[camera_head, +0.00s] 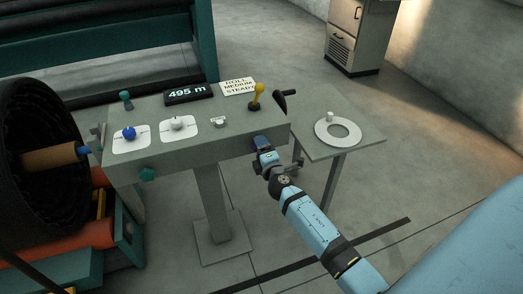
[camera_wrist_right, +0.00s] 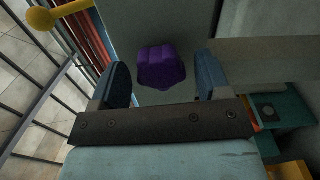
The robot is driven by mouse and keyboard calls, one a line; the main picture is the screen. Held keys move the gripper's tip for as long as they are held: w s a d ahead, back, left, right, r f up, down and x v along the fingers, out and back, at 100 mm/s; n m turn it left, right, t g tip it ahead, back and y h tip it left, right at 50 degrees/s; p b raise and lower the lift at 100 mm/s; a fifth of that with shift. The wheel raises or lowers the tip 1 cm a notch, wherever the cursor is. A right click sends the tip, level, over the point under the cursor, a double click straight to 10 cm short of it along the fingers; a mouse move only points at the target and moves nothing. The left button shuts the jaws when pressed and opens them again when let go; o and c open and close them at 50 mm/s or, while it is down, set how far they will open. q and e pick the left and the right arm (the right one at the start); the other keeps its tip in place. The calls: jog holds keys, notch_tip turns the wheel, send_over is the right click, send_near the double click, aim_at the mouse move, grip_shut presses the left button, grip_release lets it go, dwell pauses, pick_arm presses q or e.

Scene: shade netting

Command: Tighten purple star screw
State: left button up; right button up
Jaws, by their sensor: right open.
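The purple star screw (camera_wrist_right: 161,67) shows in the right wrist view, on a grey face of the control stand. It sits between the two blue fingers of my right gripper (camera_wrist_right: 162,84), with a gap visible on both sides. The gripper is open, and its fingers do not appear to touch the screw. In the head view my right gripper (camera_head: 264,150) is at the right end of the grey control stand (camera_head: 205,150), and it hides the purple screw there. My left gripper is not in view.
The stand carries a yellow lever (camera_head: 257,94), a blue knob (camera_head: 129,132), a white knob (camera_head: 178,123) and a display reading 495 m (camera_head: 190,93). A teal star knob (camera_head: 147,174) is on its front. A side table (camera_head: 345,148) with a white ring (camera_head: 320,136) stands right, beyond a black handle (camera_head: 284,99).

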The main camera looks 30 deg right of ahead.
jog(key=shift+w, duration=0.2)
dwell(0.5)
jog(key=shift+c, duration=0.7)
jog(key=c, duration=1.2)
jog(key=shift+o, duration=0.2)
jog(key=m+b, duration=0.1)
jog(key=m, duration=0.1)
jog(key=shift+f+m, duration=0.15)
jog(key=shift+m, duration=0.15)
jog(key=m+b, duration=0.1)
jog(key=m, duration=0.2)
jog(key=shift+m, duration=0.4)
jog(key=m, duration=0.2)
jog(key=shift+r+m, duration=0.2)
jog(key=shift+m, duration=0.2)
jog(key=m+p, duration=0.1)
jog(key=m, duration=0.2)
jog(key=shift+f+m, duration=0.1)
jog(key=shift+m, duration=0.3)
